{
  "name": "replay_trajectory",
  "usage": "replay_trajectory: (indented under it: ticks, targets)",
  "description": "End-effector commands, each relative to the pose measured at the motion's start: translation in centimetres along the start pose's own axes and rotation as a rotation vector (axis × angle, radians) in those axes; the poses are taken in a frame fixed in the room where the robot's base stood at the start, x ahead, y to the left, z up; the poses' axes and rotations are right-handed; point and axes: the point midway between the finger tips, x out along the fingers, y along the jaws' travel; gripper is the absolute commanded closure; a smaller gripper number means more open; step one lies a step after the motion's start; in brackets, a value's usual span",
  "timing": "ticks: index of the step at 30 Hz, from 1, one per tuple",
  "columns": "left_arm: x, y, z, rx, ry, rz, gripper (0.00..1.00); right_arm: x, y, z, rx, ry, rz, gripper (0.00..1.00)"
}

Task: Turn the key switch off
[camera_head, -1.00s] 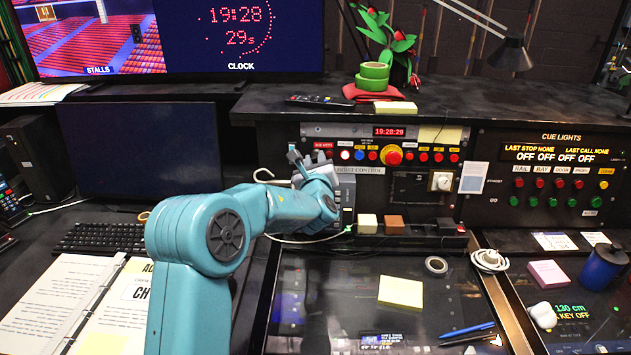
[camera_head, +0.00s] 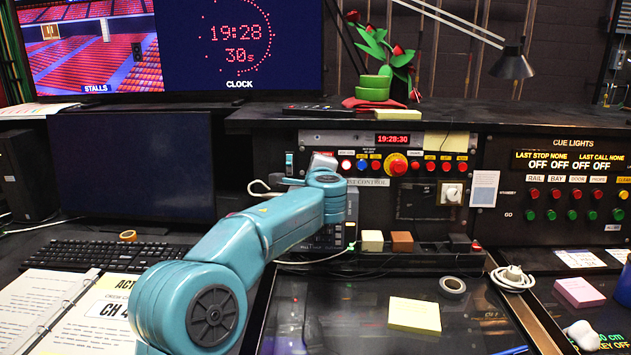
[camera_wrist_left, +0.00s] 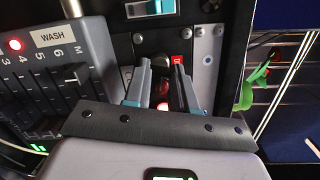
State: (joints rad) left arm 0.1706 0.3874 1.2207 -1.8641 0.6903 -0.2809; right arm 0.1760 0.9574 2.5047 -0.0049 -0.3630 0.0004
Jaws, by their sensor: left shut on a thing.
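My left gripper (camera_head: 322,164) is at the left part of the upper control panel (camera_head: 345,137), its arm coming from the lower left. In the left wrist view its two fingers (camera_wrist_left: 160,66) point at the panel, closed around a small dark round part that I take to be the key switch (camera_wrist_left: 153,60). A small red label (camera_wrist_left: 181,60) sits beside it. In the head view the gripper hides the key switch. Which way the key is turned cannot be told. My right gripper is not in view.
A rocker switch (camera_head: 289,163) is left of the gripper. Red, white and blue buttons and a yellow-ringed red knob (camera_head: 396,164) are to its right. A fader console (camera_wrist_left: 45,75) lies just below. A plant (camera_head: 380,55) stands on the shelf above.

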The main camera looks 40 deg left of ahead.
Motion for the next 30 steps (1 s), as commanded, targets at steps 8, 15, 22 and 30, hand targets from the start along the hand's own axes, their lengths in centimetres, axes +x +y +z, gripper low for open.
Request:
replay_trajectory:
  ticks: [8,15,22,30]
  targets:
    - [0.0,0.1,0.1,-0.183,-0.003,0.026,1.0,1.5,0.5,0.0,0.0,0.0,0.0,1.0]
    - [0.0,0.0,0.1,-0.266,-0.004,0.039,1.0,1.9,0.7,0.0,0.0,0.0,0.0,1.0]
    - [0.0,-0.1,0.1,-0.293,-0.005,0.044,1.0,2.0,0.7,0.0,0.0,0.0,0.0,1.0]
    - [0.0,-0.1,0.1,-0.296,-0.005,0.045,1.0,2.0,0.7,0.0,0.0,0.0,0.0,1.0]
